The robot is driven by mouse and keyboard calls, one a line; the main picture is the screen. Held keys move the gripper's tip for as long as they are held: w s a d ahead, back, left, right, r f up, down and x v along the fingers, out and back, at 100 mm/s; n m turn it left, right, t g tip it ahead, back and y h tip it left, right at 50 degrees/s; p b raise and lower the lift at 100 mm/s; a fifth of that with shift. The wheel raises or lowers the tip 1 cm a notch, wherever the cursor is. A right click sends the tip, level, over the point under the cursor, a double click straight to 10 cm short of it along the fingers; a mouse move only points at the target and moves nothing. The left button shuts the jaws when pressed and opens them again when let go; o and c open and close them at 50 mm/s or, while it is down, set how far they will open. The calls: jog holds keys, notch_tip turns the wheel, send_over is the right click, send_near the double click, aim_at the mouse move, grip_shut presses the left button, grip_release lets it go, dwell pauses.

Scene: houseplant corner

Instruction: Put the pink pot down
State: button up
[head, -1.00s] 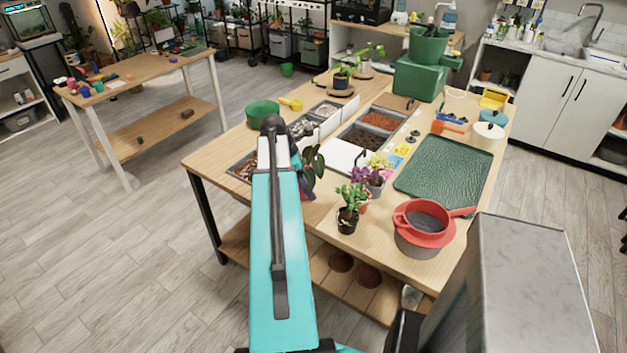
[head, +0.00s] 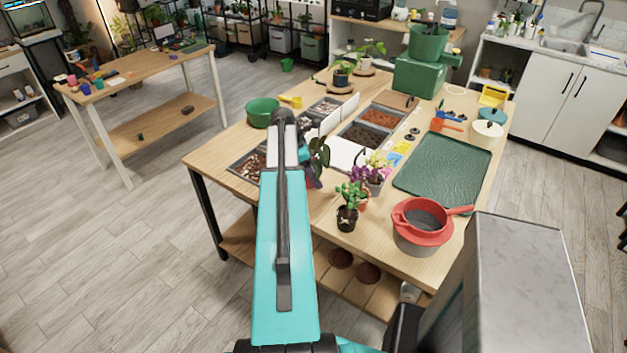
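A plant with dark leaves (head: 319,154) shows just right of my arm, over the near part of the potting table. Below its leaves a sliver of a purple-pink pot (head: 313,181) shows; most of it is hidden behind my teal arm. My gripper is hidden behind the arm too, so its fingers cannot be seen. I cannot tell whether the pot touches the table.
The potting table (head: 330,243) holds a small black-potted plant (head: 347,217), a purple-flowered plant (head: 368,175), a red sieve on a grey bowl (head: 420,218), a green tray (head: 443,168), soil bins (head: 378,117) and a green bowl (head: 262,113). Bare wood shows at the left end.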

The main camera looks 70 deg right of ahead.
jog(key=shift+f+p, duration=0.75)
jog(key=shift+f, duration=0.9)
jog(key=shift+f, duration=0.15)
jog(key=o, duration=1.3)
jog(key=shift+r, duration=0.25)
jog(key=shift+b+v, duration=1.9)
jog(key=shift+v, duration=4)
